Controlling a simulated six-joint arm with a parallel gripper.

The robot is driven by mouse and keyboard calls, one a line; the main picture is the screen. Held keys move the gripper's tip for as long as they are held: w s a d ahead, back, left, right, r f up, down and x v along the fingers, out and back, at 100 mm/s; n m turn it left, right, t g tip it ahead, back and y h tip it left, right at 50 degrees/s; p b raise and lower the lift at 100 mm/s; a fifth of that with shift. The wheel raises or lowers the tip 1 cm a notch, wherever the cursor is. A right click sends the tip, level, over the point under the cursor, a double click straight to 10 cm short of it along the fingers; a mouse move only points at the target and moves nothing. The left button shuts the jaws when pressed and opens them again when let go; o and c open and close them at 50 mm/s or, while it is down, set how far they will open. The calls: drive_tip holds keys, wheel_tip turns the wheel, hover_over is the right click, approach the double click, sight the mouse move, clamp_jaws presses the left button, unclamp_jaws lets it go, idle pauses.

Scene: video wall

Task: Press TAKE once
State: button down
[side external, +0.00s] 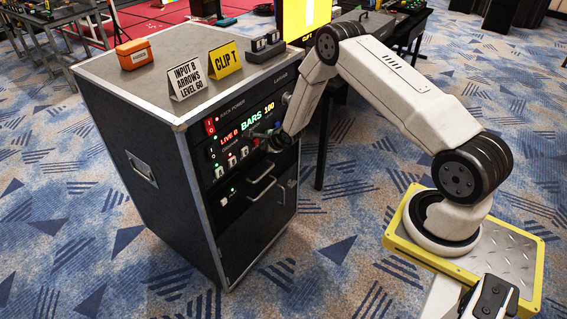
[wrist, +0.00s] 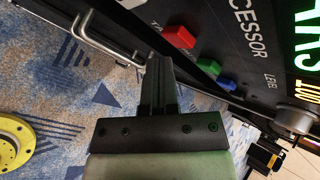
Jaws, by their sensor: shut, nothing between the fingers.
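A black rack case (side external: 133,165) has a lit front panel reading "LIVE B" and "BARS 100". In the wrist view a red button (wrist: 180,37), a green button (wrist: 208,68) and a blue button (wrist: 227,84) sit in a row on the panel. A partly readable label starting "TA" is beside the red button; the rest of it is unclear. My gripper (wrist: 158,62) is shut and empty, its tips just below the red button in the picture. I cannot tell whether they touch the panel. In the side view my gripper (side external: 268,136) is at the panel front, partly hiding the controls.
A metal knob (wrist: 297,116) stands out near the "LEVEL" text. Pull handles (side external: 261,180) project below the controls. On the rack top are an "INPUT B ARROWS LEVEL 60" card (side external: 187,79), a "CLIP T" card (side external: 224,60) and an orange box (side external: 133,54). Carpet in front is open.

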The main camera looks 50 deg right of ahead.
drive_tip(key=shift+w, duration=0.9)
idle(1.1)
idle(0.4)
drive_tip(key=shift+s, duration=0.9)
drive_tip(key=shift+s, duration=0.1)
drive_tip(key=shift+s, duration=2.4)
